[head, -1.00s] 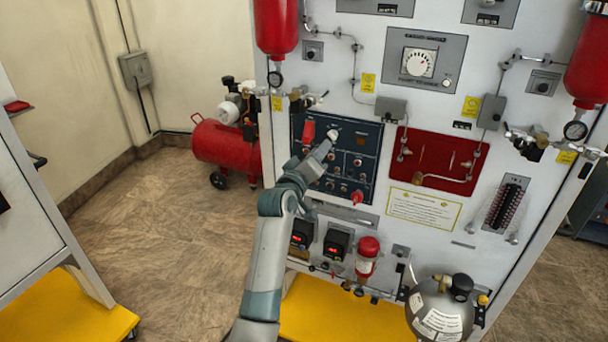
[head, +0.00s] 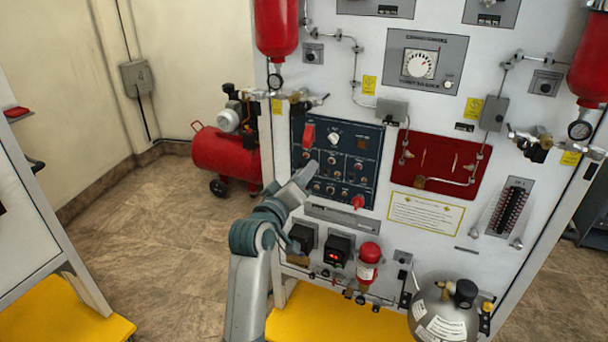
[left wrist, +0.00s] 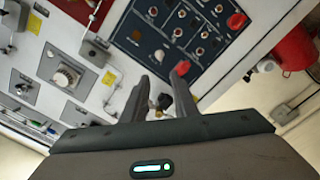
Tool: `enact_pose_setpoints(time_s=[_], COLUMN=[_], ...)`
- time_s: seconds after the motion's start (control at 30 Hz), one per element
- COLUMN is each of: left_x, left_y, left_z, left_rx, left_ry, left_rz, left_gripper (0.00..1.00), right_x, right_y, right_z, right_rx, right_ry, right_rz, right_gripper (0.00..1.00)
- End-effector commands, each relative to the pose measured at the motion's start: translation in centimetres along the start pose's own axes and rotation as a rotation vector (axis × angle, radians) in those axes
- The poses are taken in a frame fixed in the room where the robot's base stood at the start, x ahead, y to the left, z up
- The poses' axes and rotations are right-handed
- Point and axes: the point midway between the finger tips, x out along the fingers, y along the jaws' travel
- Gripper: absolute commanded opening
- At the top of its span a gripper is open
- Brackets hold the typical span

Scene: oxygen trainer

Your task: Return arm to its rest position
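My left gripper (head: 303,178) is in front of the white trainer panel, just below and left of the dark blue control panel (head: 368,146), overlapping its lower left edge in the head view. In the left wrist view my left gripper (left wrist: 163,71) shows two fingers apart with nothing held between them; the blue panel (left wrist: 150,38) lies beyond the tips. The blue panel carries a red switch cover (head: 308,135), a white knob (head: 333,139) and a red knob (head: 357,201). I cannot tell the exact gap to the panel. My right gripper is not in view.
Two black gauges (head: 339,249) and a red cylinder (head: 368,262) sit low on the panel. A grey tank (head: 442,315) stands at the lower right. A red compressor (head: 222,150) stands behind left. Open floor (head: 165,235) lies left of my arm.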

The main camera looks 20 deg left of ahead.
Motion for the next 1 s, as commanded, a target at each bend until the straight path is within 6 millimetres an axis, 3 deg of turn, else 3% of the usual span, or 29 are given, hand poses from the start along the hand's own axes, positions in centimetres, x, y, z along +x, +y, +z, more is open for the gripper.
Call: enact_pose_setpoints(time_s=[0.3, 0.47, 0.67, 0.83, 1.0], left_x=[0.1, 0.6, 1.6, 1.1, -1.1], left_y=[-0.1, -1.6, -6.9, -13.5, -20.3], left_z=[0.2, 2.0, 8.4, 16.4, 24.5], left_rx=[0.001, 0.017, 0.071, 0.144, 0.223], left_ry=[-0.002, -0.03, -0.127, -0.246, -0.373], left_rz=[-0.002, -0.025, -0.098, -0.181, -0.257], left_gripper=[0.26, 0.26, 0.26, 0.26, 0.26], right_x=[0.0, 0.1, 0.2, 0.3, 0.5], right_y=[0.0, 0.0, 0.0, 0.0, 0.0], right_z=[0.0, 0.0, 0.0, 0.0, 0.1], right_rx=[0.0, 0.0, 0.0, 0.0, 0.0], right_ry=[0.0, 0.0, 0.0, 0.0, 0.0], right_rz=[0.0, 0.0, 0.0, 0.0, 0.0], right_gripper=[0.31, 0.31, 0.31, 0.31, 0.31])
